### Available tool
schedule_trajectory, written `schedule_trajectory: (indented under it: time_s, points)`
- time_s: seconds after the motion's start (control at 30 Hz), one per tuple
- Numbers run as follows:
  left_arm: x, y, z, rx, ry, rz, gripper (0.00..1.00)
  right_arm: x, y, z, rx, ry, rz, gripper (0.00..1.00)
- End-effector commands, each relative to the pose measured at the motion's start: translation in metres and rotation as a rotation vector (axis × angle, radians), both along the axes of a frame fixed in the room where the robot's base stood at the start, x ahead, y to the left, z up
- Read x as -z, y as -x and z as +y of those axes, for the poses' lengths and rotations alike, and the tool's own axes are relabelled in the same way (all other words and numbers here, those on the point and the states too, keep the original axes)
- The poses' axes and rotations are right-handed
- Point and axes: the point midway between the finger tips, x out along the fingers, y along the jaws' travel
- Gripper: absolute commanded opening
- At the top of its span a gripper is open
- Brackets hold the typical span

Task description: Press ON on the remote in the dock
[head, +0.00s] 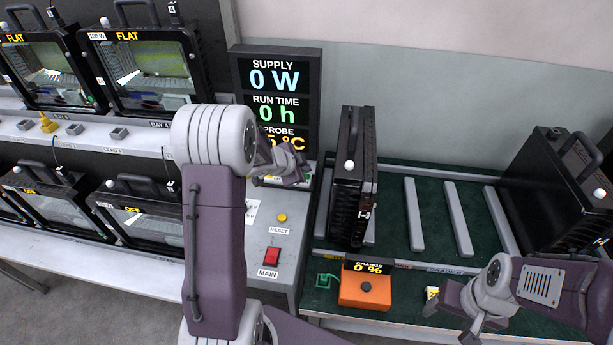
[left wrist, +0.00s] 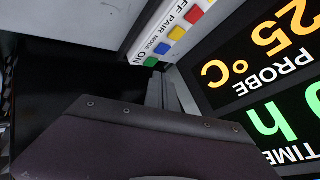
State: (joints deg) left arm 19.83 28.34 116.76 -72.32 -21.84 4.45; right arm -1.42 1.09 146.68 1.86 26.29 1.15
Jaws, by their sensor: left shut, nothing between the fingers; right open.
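The remote (left wrist: 178,32) is a pale strip in the left wrist view with a row of green, blue, yellow and red buttons. The green button (left wrist: 150,61) is beside the printed word ON. In the head view the remote is mostly hidden by my left gripper (head: 290,176), at the foot of the display. My left gripper is shut and empty. In the left wrist view its grey fingertips (left wrist: 162,90) are close to the green button; I cannot tell whether they touch it. My right gripper (head: 450,312) is open and empty, low at the right.
A display panel (head: 279,85) stands behind my left gripper. A red MAIN switch (head: 271,257) and yellow RESET button (head: 282,218) sit on the bench. An orange box (head: 364,291) and black floodlight housing (head: 348,190) are to the right. More housings stand on the left shelves.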

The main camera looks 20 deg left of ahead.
Motion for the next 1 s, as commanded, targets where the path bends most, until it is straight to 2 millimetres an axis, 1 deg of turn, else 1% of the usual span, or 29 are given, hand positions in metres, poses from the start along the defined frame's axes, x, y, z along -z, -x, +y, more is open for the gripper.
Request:
schedule_trajectory:
  time_s: [0.27, 0.5, 1.0]
  points:
    - [0.000, 0.000, 0.000, 0.000, 0.000, 0.000, 0.00, 0.000, 0.000, 0.000, 0.000, 0.000, 0.000, 0.67]
    - [0.009, 0.000, 0.000, 0.001, 0.000, 0.001, 0.00, 0.006, 0.000, 0.000, 0.000, 0.000, 0.000, 0.67]
    - [0.010, 0.000, 0.000, 0.000, 0.000, 0.000, 0.00, 0.007, 0.000, 0.000, 0.000, 0.000, 0.000, 0.67]
